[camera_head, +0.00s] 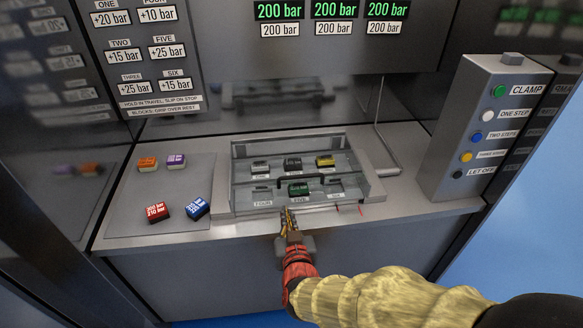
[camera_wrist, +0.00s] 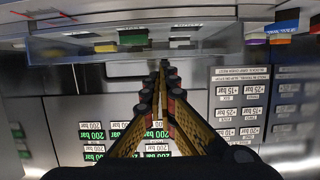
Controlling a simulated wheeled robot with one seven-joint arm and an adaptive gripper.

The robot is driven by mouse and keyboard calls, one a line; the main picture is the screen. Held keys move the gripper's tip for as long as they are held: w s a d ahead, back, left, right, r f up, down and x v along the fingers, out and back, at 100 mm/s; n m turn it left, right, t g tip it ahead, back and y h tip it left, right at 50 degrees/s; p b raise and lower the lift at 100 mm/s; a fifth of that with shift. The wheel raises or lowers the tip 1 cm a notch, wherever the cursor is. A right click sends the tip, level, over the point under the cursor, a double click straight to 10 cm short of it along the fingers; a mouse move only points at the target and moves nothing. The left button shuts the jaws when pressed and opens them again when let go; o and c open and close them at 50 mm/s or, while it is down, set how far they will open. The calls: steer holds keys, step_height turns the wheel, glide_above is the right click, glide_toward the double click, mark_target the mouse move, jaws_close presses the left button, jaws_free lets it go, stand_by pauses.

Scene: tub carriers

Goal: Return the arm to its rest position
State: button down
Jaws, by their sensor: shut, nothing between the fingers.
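My gripper (camera_head: 287,213) is at the front edge of the carrier tray (camera_head: 240,198) in the head view, in front of its near row. In the wrist view my gripper (camera_wrist: 160,68) has its fingers together at the tips with nothing between them. My red and tan arm reaches in from the lower right of the head view. The tray holds a grey block (camera_head: 260,166), a dark block (camera_head: 292,163) and a yellow block (camera_head: 325,160) in its far row. A green block (camera_head: 298,189) sits in the near row. Whether the fingers touch the tray cannot be told.
On the left counter lie an orange block (camera_head: 147,163), a purple block (camera_head: 176,160), a red block (camera_head: 158,212) and a blue block (camera_head: 197,207). A button panel (camera_head: 459,130) stands at the right. Pressure displays (camera_head: 333,12) hang above. Open floor (camera_head: 535,220) shows at right.

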steer(key=shift+f, duration=0.1)
steer(key=s+a+f+n+g+y, duration=0.1)
steer(key=s+f+g, duration=0.3)
steer(key=s, duration=0.2)
steer(key=s+a+f+n+g, duration=0.1)
steer(key=s+f+g, duration=0.35)
steer(key=s, duration=0.25)
steer(key=s+d+r+m+h, duration=0.2)
steer(key=s+d+r, duration=0.2)
steer(key=d+r, duration=0.6)
steer(key=s+d+r+m+h, duration=0.1)
steer(key=s+d+r, duration=0.4)
steer(key=d+r, duration=0.6)
steer(key=d+m, duration=0.1)
steer(key=d, duration=0.3)
steer(key=shift+s+h, duration=0.3)
steer(key=shift+h, duration=0.1)
steer(key=shift+d, duration=0.1)
